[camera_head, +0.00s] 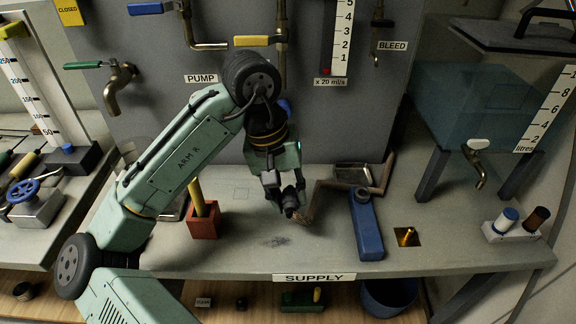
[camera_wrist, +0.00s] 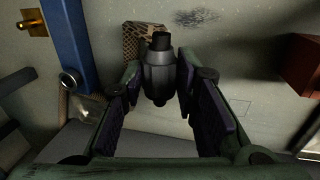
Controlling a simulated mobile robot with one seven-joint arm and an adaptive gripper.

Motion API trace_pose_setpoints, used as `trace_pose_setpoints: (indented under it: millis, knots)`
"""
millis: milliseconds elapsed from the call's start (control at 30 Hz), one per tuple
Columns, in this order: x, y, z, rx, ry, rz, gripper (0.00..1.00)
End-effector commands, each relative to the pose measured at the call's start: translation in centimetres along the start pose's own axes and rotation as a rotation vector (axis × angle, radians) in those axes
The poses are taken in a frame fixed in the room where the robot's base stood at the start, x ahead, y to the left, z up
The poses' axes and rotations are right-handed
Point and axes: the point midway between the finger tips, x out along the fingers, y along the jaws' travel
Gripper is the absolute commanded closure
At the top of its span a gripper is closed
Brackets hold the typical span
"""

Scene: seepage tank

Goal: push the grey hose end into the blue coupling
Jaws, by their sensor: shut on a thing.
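My gripper (camera_head: 286,197) is above the bench, pointing down, and shut on a grey cylindrical piece with a dark tip, which looks like the grey hose end (camera_wrist: 158,75). It sits between my fingertips in the wrist view; its dark tip (camera_head: 290,212) shows below them in the head view. A small blue part (camera_head: 284,106) shows behind my wrist against the panel, mostly hidden. I cannot tell whether it is the blue coupling. A blue block (camera_head: 367,228) with a round metal end (camera_wrist: 69,80) lies on the bench, right of my gripper and apart from it.
A red-brown holder (camera_head: 204,222) with a yellow handle stands to the left. A brass fitting (camera_head: 407,237) sits on the right of the bench. Taps and pipes stick out of the grey panel. The bench front is clear.

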Motion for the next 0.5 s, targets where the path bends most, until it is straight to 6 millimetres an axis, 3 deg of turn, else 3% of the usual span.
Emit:
trace_pose_setpoints:
  millis: [267, 500]
  knots:
    - [0.6, -0.1, 0.0, 0.0, 0.0, -0.006, 1.0]
    - [2.4, -0.5, 0.0, -0.001, -0.001, -0.004, 1.0]
